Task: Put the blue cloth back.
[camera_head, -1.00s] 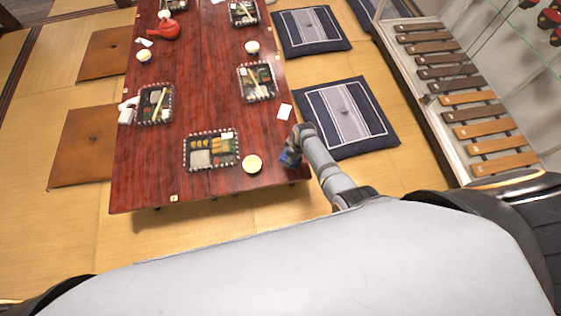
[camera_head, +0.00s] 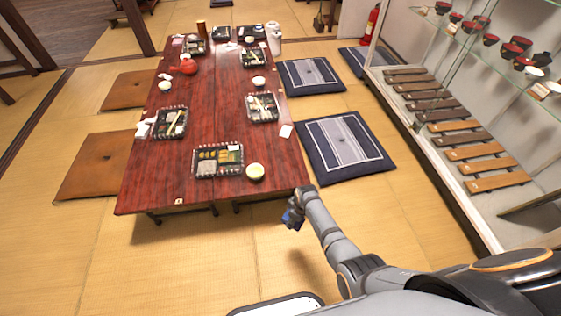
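My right arm reaches in from the lower right. Its gripper (camera_head: 293,216) hangs over the tatami just off the near right corner of the red-brown table (camera_head: 212,185). A small dark blue patch shows at the gripper; it may be the blue cloth, but it is too small to tell, and the fingers cannot be made out. No other blue cloth can be made out on the table. My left gripper is not in view.
Several lunch boxes, such as the near one (camera_head: 219,161), and cups, such as the near one (camera_head: 255,171), stand on the table. A dark blue cushion (camera_head: 318,171) lies right of it. A glass-shelved case (camera_head: 455,190) lines the right. Tatami in front is clear.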

